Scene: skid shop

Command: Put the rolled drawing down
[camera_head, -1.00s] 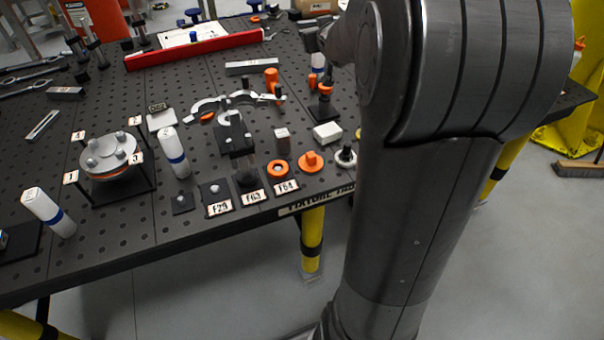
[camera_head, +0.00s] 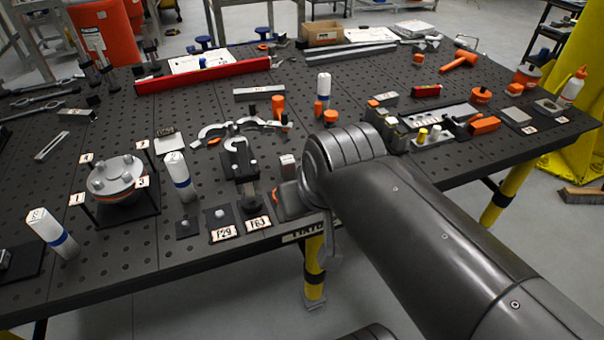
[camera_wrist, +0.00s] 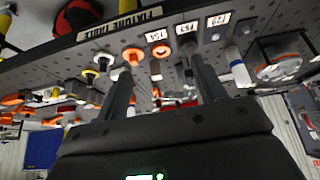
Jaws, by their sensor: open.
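White rolls with a blue band, which look like rolled drawings, stand upright on the dark perforated table. One roll (camera_head: 323,88) stands near the table's middle, beside orange parts. Another roll (camera_head: 177,170) stands right of the grey disc fixture (camera_head: 117,177), and it also shows in the wrist view (camera_wrist: 238,72). A third roll (camera_head: 45,228) stands tilted in the picture at the front left. I cannot tell which one the task means. My gripper (camera_wrist: 163,82) is open, its two dark fingers apart with nothing held between them. In the head view my arm mostly hides it near the table's front edge.
Black clamps (camera_head: 238,160) and label cards (camera_head: 223,232) stand near the front edge. A red bar (camera_head: 203,75) lies at the back.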

